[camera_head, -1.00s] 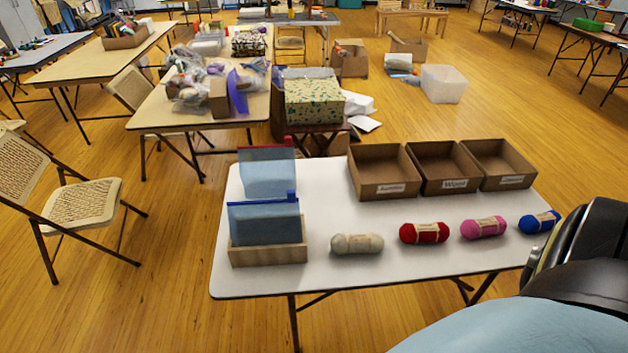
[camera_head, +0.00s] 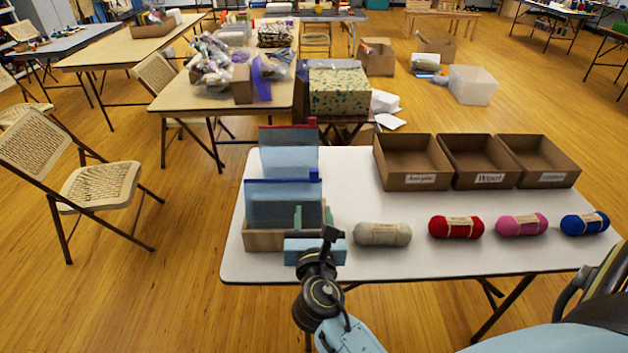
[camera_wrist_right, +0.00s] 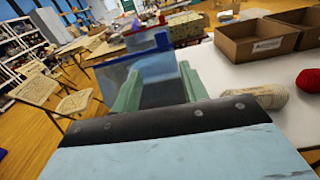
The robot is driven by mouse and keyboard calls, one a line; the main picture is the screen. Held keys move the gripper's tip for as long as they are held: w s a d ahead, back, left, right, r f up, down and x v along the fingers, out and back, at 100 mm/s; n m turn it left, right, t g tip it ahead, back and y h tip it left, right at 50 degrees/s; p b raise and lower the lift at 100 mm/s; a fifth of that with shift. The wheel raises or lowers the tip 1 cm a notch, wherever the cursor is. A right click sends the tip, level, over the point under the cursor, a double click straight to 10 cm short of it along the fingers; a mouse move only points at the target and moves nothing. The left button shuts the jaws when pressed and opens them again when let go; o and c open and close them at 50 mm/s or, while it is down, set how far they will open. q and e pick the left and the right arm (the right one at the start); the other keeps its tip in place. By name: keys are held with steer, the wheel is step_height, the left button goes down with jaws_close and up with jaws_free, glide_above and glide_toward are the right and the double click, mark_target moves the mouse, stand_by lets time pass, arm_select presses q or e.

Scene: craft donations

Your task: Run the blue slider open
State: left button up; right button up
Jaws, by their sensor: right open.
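A clear pouch (camera_head: 270,208) with a blue zip strip stands upright in a wooden holder (camera_head: 263,241) at the table's left end. Its blue slider (camera_head: 315,175) sits at the strip's right end; it also shows in the right wrist view (camera_wrist_right: 162,40). A second pouch (camera_head: 285,160) with a red slider (camera_head: 312,122) stands behind. My right gripper (camera_head: 311,212) is in front of the holder, below the blue slider. In the right wrist view its green fingers (camera_wrist_right: 158,70) are apart, with the pouch seen between them and the slider beyond. My left gripper is not in view.
Beige yarn (camera_head: 382,234), red yarn (camera_head: 456,227), pink yarn (camera_head: 522,224) and blue yarn (camera_head: 585,223) lie in a row right of the holder. Three labelled cardboard boxes, including the Wool box (camera_head: 490,181), stand behind. The white table (camera_head: 350,200) is clear between pouches and boxes.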

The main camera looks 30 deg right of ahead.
mark_target(314, 174)
steer(key=shift+h, duration=0.3)
steer(key=x, duration=0.4)
steer(key=r+x, duration=0.1)
steer(key=x, duration=0.8)
steer(key=shift+w+d+r, duration=0.2)
steer(key=shift+c, duration=0.3)
jaws_close()
